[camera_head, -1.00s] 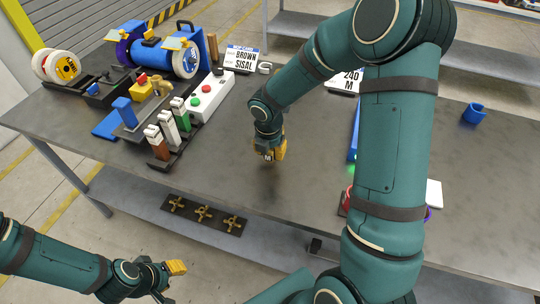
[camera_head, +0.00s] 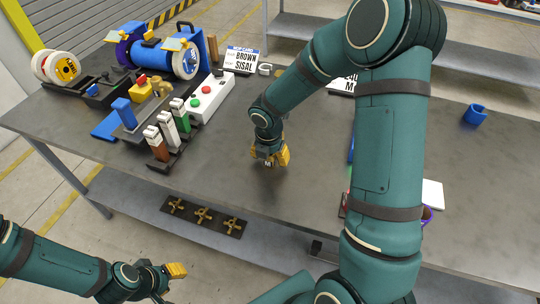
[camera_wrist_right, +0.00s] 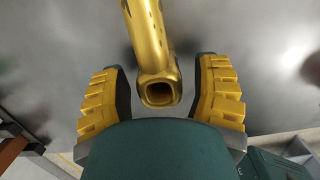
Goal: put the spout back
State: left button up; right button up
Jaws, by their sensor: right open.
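The brass-coloured spout (camera_wrist_right: 150,40) shows in the right wrist view as a tube ending in a squarish hollow collar. Its collar lies between the two yellow-padded fingers of my right gripper (camera_wrist_right: 160,95), with gaps on both sides. This gripper is open. In the head view my right gripper (camera_head: 271,156) is low over the middle of the table, and I cannot make out the spout there. My left gripper (camera_head: 168,284) is at the lower left, off the table; its opening is unclear.
The table (camera_head: 215,170) is bare around the right gripper. To its left stand upright handled pieces (camera_head: 168,132), a white button box (camera_head: 209,98) and a brass tap-like piece (camera_head: 162,87). A plate with brass pieces (camera_head: 203,216) lies below. A blue cup (camera_head: 474,113) is far right.

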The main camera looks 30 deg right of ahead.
notch_tip(320, 180, up, 12)
jog(key=s+a+p, duration=0.1)
jog(key=p, duration=0.1)
jog(key=shift+p, duration=0.35)
dwell(0.3)
